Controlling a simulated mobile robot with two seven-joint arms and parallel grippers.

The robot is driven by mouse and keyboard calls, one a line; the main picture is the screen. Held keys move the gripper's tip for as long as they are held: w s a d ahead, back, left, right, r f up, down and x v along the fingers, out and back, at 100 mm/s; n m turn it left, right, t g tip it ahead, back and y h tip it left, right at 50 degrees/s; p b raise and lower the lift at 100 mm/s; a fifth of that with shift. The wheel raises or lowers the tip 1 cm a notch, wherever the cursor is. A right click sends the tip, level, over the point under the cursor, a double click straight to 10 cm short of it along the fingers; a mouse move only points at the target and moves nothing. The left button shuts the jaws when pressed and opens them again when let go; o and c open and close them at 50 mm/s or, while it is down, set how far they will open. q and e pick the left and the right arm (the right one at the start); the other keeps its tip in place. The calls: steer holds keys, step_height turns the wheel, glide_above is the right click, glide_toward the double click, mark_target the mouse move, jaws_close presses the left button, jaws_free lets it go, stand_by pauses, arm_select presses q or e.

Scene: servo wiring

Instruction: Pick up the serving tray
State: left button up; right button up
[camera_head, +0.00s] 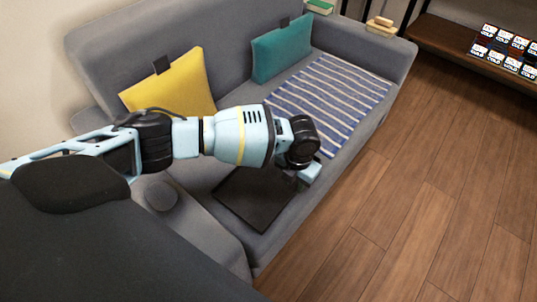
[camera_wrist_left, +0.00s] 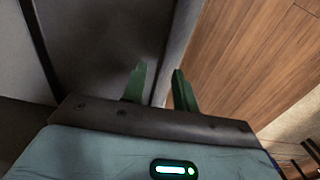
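A dark, flat rectangular tray (camera_head: 252,200) lies on the near seat of the grey sofa. My left arm reaches over it from the left and hides part of its far side. My left gripper (camera_head: 299,184) is low at the tray's right edge, near the sofa's front. In the left wrist view, the left gripper's green fingers (camera_wrist_left: 158,84) are apart, with the dark tray (camera_wrist_left: 95,40) on the left and the sofa's front edge close by. I cannot tell whether the fingers touch the tray. My right gripper is not in view.
The grey sofa (camera_head: 175,188) holds a yellow cushion (camera_head: 172,85), a teal cushion (camera_head: 281,50) and a striped blanket (camera_head: 330,95). A low wooden shelf (camera_head: 440,38) with several labelled items stands at the upper right. The wooden floor (camera_head: 420,200) is clear.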

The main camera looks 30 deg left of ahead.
mark_target(294, 193)
arm_select(q)
steer(key=f+b, duration=0.1)
steer(key=f, duration=0.4)
steer(key=shift+w+d+f+b, duration=0.1)
steer(key=shift+w+d+b, duration=0.1)
steer(key=shift+b, duration=0.15)
steer(key=shift+c, duration=0.3)
jaws_close()
